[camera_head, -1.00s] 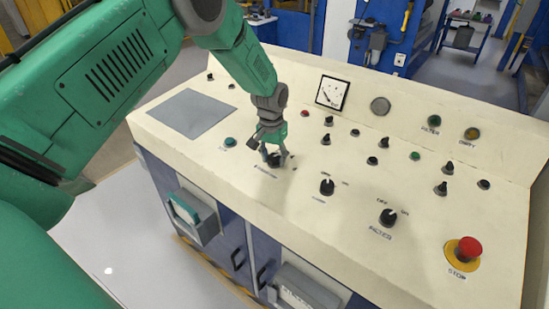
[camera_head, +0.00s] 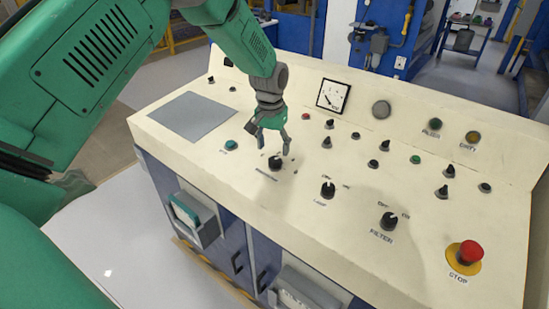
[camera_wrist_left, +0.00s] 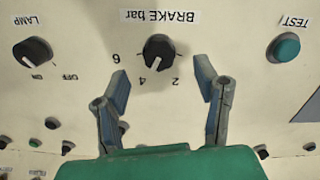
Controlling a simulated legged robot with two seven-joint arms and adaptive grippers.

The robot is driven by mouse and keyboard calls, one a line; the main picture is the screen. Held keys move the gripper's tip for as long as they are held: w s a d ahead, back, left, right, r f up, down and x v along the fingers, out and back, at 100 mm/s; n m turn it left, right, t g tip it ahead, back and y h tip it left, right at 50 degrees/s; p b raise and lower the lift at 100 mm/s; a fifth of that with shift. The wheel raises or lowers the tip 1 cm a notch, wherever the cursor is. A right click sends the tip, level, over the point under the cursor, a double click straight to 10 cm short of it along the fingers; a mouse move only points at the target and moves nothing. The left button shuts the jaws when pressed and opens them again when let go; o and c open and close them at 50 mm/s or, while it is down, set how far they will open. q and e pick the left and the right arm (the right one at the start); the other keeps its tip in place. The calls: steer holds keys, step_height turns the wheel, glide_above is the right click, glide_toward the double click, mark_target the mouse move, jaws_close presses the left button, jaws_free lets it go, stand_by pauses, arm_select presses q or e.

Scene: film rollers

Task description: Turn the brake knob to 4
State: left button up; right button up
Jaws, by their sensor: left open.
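The black brake knob (camera_head: 275,163) sits on the cream control panel (camera_head: 225,150). In the left wrist view the knob (camera_wrist_left: 158,49) shows below an upside-down "BRAKE bar" label (camera_wrist_left: 160,17), with the numbers 6, 4 and 2 around it. Its white pointer mark is aimed down and slightly left, towards the 4 (camera_wrist_left: 143,82). My left gripper (camera_head: 275,141) is open and empty, just above and behind the knob in the head view. In the left wrist view its two fingers (camera_wrist_left: 161,65) are spread apart, clear of the knob. My right gripper is in neither view.
A lamp knob (camera_head: 327,189), a filter knob (camera_head: 389,221) and a red stop button (camera_head: 469,252) are to the right. A teal test button (camera_head: 231,144) and a grey flat plate (camera_head: 192,115) are to the left. Several small knobs stand farther back.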

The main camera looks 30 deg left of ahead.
mark_target(272, 160)
arm_select(q)
step_height(272, 160, up, 6)
steer(key=shift+s, duration=0.2)
stand_by(0.3)
